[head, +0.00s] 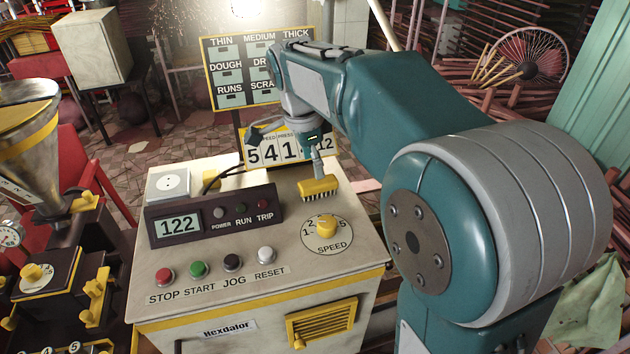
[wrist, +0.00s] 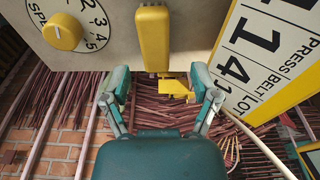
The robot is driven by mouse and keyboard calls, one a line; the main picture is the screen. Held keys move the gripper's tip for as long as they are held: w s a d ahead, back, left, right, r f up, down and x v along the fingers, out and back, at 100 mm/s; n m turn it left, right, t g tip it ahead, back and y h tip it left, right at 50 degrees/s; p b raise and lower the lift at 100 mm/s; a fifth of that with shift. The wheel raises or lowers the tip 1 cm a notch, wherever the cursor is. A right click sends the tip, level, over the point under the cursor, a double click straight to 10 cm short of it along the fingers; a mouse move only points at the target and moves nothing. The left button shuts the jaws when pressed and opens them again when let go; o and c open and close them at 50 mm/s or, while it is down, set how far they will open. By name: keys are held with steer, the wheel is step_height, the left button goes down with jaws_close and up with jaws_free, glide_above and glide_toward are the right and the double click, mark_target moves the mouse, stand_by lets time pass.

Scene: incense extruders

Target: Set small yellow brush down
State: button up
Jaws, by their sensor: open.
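The small yellow brush (head: 318,187) with dark bristles rests bristles down on the top of the control cabinet (head: 200,339), behind the speed knob (head: 327,226) and near the back right edge. In the wrist view the brush (wrist: 153,38) shows as a yellow block at the cabinet edge, just beyond my fingertips. My gripper (head: 304,146) is just above and behind the brush in the head view. In the wrist view my gripper (wrist: 160,74) has its two fingers spread wide with nothing held between them. Whether a finger touches the brush is hard to tell in the head view.
A display box (head: 226,216) and a row of buttons (head: 215,265) take up the cabinet's left and front. A number card (head: 262,152) stands behind my gripper. A yellow bracket (wrist: 180,88) shows below the brush in the wrist view. Bundled sticks (wrist: 60,105) lie beyond the edge.

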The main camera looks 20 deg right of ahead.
mark_target(310, 183)
steer(key=r, duration=0.4)
steer(key=shift+a+r, duration=0.35)
steer(key=shift+r, duration=0.05)
steer(key=shift+s+r, duration=0.15)
steer(key=shift+s, duration=0.1)
steer(key=s+n+t, duration=0.1)
steer(key=s+n, duration=0.2)
steer(key=s+f+n+t, duration=0.1)
steer(key=s+n, duration=0.2)
steer(key=s, duration=0.1)
steer(key=s+d+n+y, duration=0.1)
steer(key=s+n, duration=0.1)
steer(key=s, duration=0.2)
steer(key=shift+s+d+f+n+t, duration=0.1)
steer(key=shift+s+f+n+t, duration=0.1)
steer(key=shift+n+t, duration=0.2)
steer(key=s+f+n+t, duration=0.1)
steer(key=s+f+n, duration=0.1)
steer(key=s, duration=0.1)
steer(key=s+f+n, duration=0.2)
steer(key=s+n, duration=0.1)
steer(key=s+f+n+t, duration=0.1)
steer(key=s+f+n, duration=0.1)
steer(key=s+n, duration=0.1)
steer(key=shift+s+f+t+y, duration=0.3)
steer(key=shift+y, duration=0.1)
